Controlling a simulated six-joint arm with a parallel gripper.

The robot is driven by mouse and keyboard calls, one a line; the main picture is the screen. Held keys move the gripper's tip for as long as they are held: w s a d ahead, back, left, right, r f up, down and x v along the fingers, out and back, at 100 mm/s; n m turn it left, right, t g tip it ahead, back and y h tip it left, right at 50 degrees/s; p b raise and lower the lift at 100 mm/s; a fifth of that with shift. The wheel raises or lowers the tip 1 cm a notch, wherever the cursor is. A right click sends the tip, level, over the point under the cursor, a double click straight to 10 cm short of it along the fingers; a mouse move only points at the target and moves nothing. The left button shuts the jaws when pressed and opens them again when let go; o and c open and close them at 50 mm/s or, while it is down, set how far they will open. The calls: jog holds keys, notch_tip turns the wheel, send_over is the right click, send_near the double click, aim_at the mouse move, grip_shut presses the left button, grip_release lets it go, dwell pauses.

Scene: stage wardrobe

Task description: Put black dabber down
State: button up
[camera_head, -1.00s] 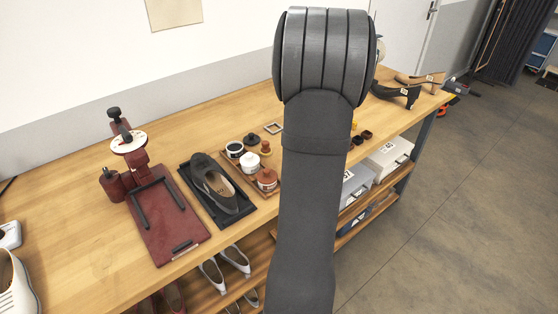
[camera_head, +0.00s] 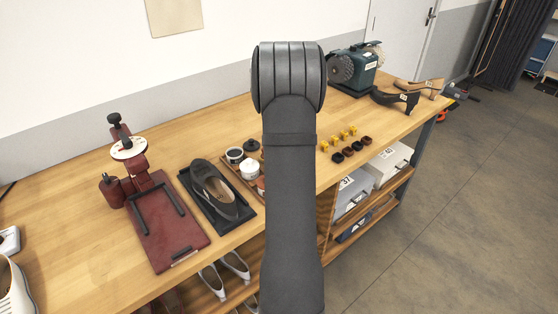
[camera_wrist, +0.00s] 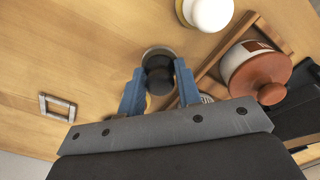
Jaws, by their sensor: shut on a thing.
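In the wrist view my gripper (camera_wrist: 158,90) has its two blue fingers shut on the black dabber (camera_wrist: 159,78). The dabber is a dark rounded piece with a paler round rim showing just beyond it. It is over the wooden bench top, beside the edge of a wooden tray; I cannot tell whether it touches the surface. In the head view my arm hides the gripper and whatever it holds. A small black knobbed piece (camera_head: 252,146) shows on the bench beside the tray there; I cannot tell whether it is the same dabber.
A brown-topped jar (camera_wrist: 262,75) is in the tray, right of the gripper. A white-domed piece (camera_wrist: 207,12) is beyond it. A metal square frame (camera_wrist: 57,106) lies left on clear wood. A shoe (camera_head: 218,190) and a red press (camera_head: 160,220) stand left in the head view.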

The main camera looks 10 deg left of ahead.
jog(key=o, duration=0.9)
jog(key=shift+f, duration=0.1)
notch_tip(320, 180, up, 12)
jog(key=shift+d+r, duration=0.1)
jog(key=shift+r, duration=0.1)
jog(key=shift+f, duration=0.1)
notch_tip(320, 180, down, 12)
jog(key=shift+f, duration=0.2)
jog(key=shift+r, duration=2)
